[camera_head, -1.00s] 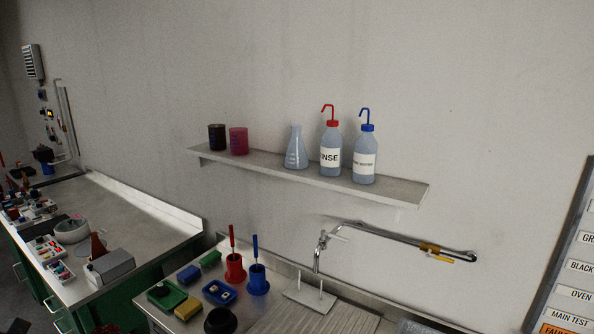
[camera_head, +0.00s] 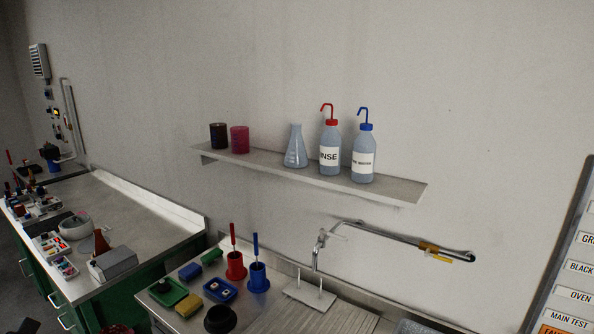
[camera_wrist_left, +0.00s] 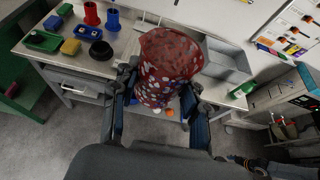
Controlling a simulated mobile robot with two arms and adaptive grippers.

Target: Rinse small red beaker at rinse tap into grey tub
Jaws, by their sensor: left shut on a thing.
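My left gripper (camera_wrist_left: 158,100) is shut on a red, speckled, see-through vessel, the small red beaker (camera_wrist_left: 170,65), with one finger on each side of it. In the head view only a dark red speckled bit of the beaker (camera_head: 116,329) shows at the bottom left edge. The rinse tap (camera_head: 320,248) stands at the back of the bench, with a pipe along the wall and a yellow-orange lever. The grey tub (camera_wrist_left: 228,66) is to the right of the beaker in the left wrist view, partly hidden behind it. My right gripper is out of view.
Red (camera_head: 235,266) and blue (camera_head: 258,277) brush holders, a green tray (camera_head: 166,292), a blue tray (camera_head: 219,290), sponges and a black round item (camera_head: 220,319) crowd the bench's left side. A wall shelf (camera_head: 390,190) with bottles, a flask and beakers hangs above.

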